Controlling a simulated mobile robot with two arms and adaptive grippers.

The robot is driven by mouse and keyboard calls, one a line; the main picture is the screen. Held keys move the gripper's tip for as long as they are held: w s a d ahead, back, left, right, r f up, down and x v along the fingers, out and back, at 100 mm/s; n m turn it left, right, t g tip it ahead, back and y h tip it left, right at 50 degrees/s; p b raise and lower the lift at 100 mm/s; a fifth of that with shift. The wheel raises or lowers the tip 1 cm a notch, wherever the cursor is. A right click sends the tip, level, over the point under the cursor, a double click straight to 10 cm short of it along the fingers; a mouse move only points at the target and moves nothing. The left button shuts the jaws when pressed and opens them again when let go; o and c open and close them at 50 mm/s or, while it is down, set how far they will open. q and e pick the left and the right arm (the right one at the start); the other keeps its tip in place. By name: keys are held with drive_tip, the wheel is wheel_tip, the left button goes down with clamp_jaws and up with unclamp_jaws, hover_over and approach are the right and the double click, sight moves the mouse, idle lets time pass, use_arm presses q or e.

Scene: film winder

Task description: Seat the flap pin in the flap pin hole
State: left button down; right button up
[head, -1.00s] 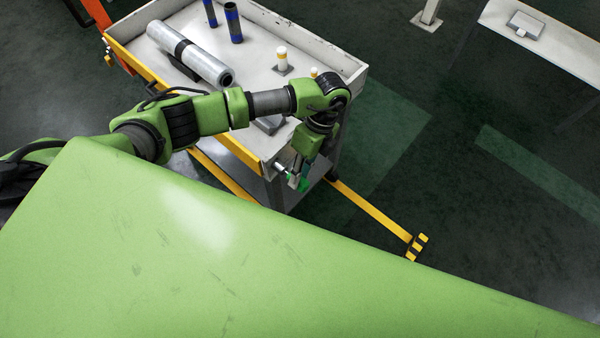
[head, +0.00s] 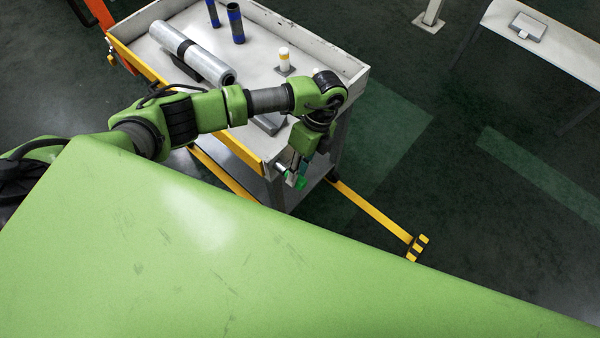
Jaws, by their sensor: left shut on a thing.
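My left arm comes in from the left, and its gripper (head: 297,178) points down just off the cart's front right corner. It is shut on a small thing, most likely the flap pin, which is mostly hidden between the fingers. Bright green and pale metal show at the fingertips, too small to tell apart. A short silver cylinder end (head: 280,168) shows just left of the fingers, by the cart's yellow front edge. I cannot make out the flap pin hole. My right gripper is not in view.
The cart (head: 345,68) carries a silver roll (head: 205,64), two dark blue-banded tubes (head: 235,24) and a yellow-topped white post (head: 284,60). A large green panel (head: 200,250) fills the foreground. A white table (head: 560,50) stands at right. The floor between is open.

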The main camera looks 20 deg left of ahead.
use_arm(q)
drive_tip(key=shift+w+a, duration=0.15)
drive_tip(key=shift+a, duration=0.1)
drive_tip(key=c, duration=1.7)
unclamp_jaws()
drive_tip(key=shift+a, duration=0.1)
drive_tip(key=v, duration=1.2)
